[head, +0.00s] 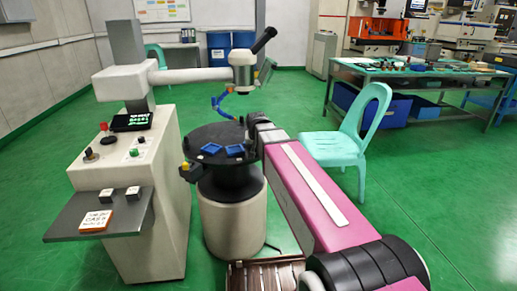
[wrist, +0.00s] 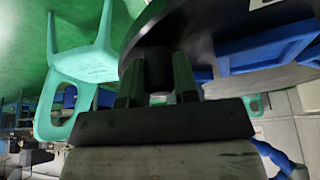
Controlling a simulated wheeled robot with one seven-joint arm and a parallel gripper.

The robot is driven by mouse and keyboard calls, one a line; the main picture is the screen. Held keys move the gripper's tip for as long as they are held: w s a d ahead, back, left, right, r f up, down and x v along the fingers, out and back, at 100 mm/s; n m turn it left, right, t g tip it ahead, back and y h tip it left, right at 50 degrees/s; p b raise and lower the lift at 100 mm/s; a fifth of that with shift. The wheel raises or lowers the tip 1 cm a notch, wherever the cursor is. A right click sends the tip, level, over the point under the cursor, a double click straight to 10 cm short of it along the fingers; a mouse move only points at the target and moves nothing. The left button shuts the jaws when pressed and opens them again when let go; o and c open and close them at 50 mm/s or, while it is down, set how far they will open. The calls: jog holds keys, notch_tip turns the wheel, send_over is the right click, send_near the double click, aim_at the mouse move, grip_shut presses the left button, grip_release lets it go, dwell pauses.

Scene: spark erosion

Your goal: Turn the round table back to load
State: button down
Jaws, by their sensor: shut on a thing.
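The round table (head: 212,134) is a dark disc on a black hub and a pale drum-shaped base, in the middle of the head view. Blue trays (head: 236,151) sit on it. In the head view my arm hides most of the grip.
A control cabinet (head: 155,215) with buttons and a shelf stands left. A column arm carries a machine head (head: 243,72) above the table, with a blue hose (head: 222,103). A turquoise chair (head: 340,145) stands right of my arm, before a workbench (head: 425,75).

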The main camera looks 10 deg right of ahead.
jog(key=shift+s+a, duration=0.1)
jog(key=shift+a, duration=0.05)
jog(key=c, duration=0.9)
grip_release()
jog(key=shift+r, duration=0.1)
jog(key=v, duration=1)
jog(key=shift+s+a+r, duration=0.1)
jog(key=shift+r, duration=0.2)
jog(key=s+d+f+g, duration=0.1)
jog(key=s+d+f, duration=0.2)
jog(key=f, duration=0.6)
jog(key=s+d+f+g, duration=0.2)
jog(key=s+d+f, duration=0.2)
jog(key=f, duration=0.5)
jog(key=s+d+f+n+g, duration=0.1)
jog(key=s+d+f, duration=0.2)
jog(key=s+f, duration=0.4)
jog(key=shift+s+d+f+g, duration=0.15)
jog(key=shift+d+f, duration=0.05)
jog(key=shift+f, duration=0.45)
jog(key=shift+s+d+f+g, duration=0.15)
jog(key=shift+f, duration=0.55)
